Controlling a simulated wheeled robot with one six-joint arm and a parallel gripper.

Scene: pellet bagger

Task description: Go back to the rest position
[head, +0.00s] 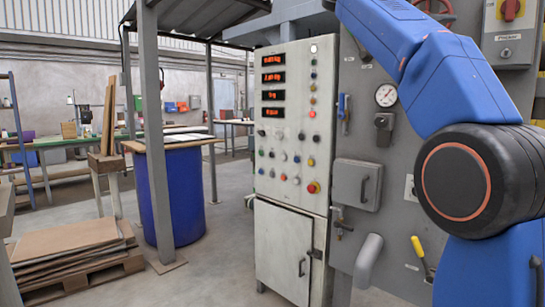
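My blue arm crosses the right side of the head view, with a large black joint near the lower right. My gripper is outside the picture, so its state is hidden. The pellet bagger's control cabinet (292,130) stands in the middle, with red displays, several buttons and a closed lower door (283,250). The grey machine panel (375,235) to its right carries a round gauge (386,95), a closed handled box (357,185) and a yellow-handled lever (418,247), which is partly close to my arm.
A blue drum (172,195) with a board on top stands left of the cabinet, behind a grey post (155,130). A pallet with flat cardboard (65,240) lies at the lower left. Workbenches (55,143) stand farther back. Grey floor (215,265) is clear between drum and cabinet.

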